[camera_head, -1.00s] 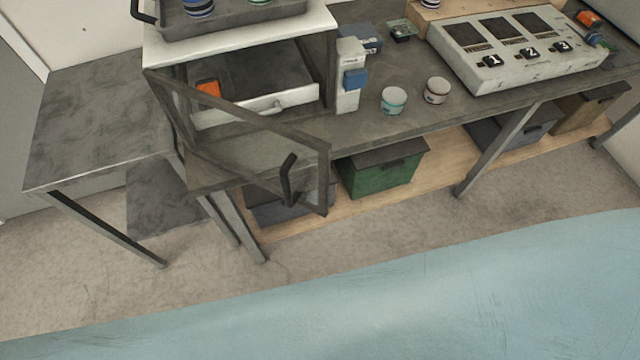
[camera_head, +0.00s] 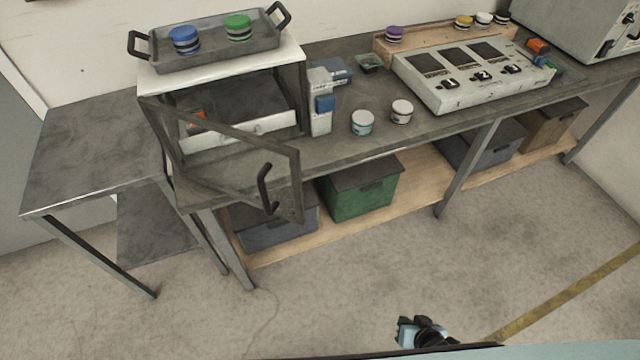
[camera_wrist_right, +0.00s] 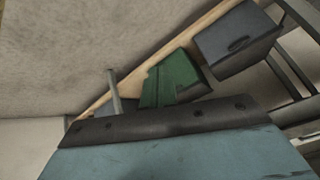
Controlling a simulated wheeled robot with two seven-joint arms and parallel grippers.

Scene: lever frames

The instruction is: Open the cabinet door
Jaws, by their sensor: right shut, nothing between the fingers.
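The cabinet (camera_head: 218,67) is a white-topped box at the left end of the dark workbench. Its dark-framed door (camera_head: 225,131) is hinged at the left and stands swung outward over the bench's front edge. The black handle (camera_head: 265,189) is near the door's free edge. Inside the cabinet are a light drawer (camera_head: 240,133) and an orange item (camera_head: 197,118). My right gripper (camera_head: 408,332) is low at the bottom edge of the head view, shut and empty, well away from the door. My left gripper is not in view.
A tray (camera_head: 215,47) with a blue and a green jar stands on the cabinet. Two cups (camera_head: 362,122) and a numbered panel (camera_head: 470,75) are to its right. A green bin (camera_head: 362,187) sits on the lower shelf. The floor (camera_head: 370,265) in front is clear.

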